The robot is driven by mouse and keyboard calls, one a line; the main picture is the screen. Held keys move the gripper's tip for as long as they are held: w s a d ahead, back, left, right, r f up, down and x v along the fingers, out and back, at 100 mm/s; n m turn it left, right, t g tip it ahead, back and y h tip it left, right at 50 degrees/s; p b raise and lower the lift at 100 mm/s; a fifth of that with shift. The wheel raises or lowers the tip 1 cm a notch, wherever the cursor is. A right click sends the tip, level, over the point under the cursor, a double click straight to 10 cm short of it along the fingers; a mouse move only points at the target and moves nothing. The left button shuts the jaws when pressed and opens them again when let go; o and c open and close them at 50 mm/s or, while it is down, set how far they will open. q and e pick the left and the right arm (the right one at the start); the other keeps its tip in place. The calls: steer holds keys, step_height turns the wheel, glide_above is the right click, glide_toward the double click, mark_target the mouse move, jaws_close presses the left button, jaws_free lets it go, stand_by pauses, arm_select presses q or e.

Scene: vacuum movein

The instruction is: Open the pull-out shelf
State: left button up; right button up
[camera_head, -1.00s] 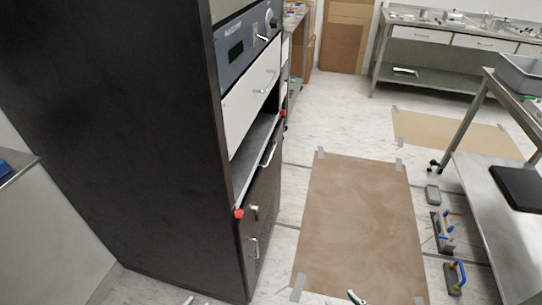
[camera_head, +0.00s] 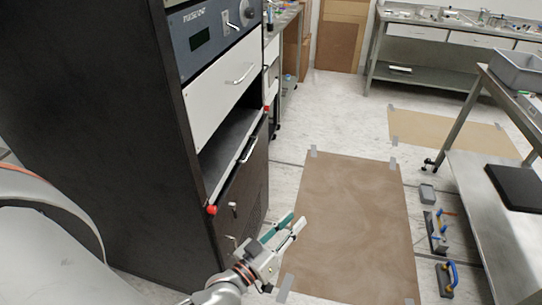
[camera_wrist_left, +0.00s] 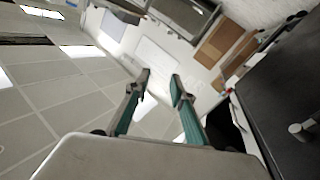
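The pull-out shelf (camera_head: 228,145) is a grey metal surface in the black cabinet's opening below the white drawer. Its front edge looks about flush with the cabinet front, with red corner pieces (camera_head: 212,210) at both ends. A handle (camera_head: 248,150) sits at the middle of that edge. My left gripper (camera_head: 297,218) is in front of the cabinet's lower door, nearer the camera than the handle and apart from it. In the left wrist view its teal fingers (camera_wrist_left: 160,79) are spread with nothing between them. My right gripper is not in view.
The black cabinet (camera_head: 90,110) stands at left, with a white drawer (camera_head: 222,95) above the shelf and a lower door (camera_head: 243,200). A brown floor mat (camera_head: 352,220) lies before it. A steel table (camera_head: 500,225) stands at right, with tools (camera_head: 437,232) on the floor beside it.

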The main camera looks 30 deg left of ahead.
arm_select(q)
steer(key=w+a+r+n+t+y+b, duration=0.1)
steer(key=w+a+r+n+t+y, duration=0.2)
steer(key=w+a+n+y, duration=0.25)
steer(key=n+g+y+b, duration=0.3)
steer(key=n+g+y, duration=0.1)
steer(key=n+y, duration=0.65)
glide_toward(250, 151)
steer(key=w+a+h, duration=0.1)
steer(key=w, duration=0.1)
steer(key=shift+n, duration=0.5)
steer(key=x, duration=0.6)
steer(key=shift+a+r, duration=0.2)
steer(key=shift+a, duration=0.1)
steer(key=shift+w+a+r, duration=0.15)
steer(key=shift+w+a, duration=0.2)
steer(key=shift+w, duration=0.15)
jaws_close()
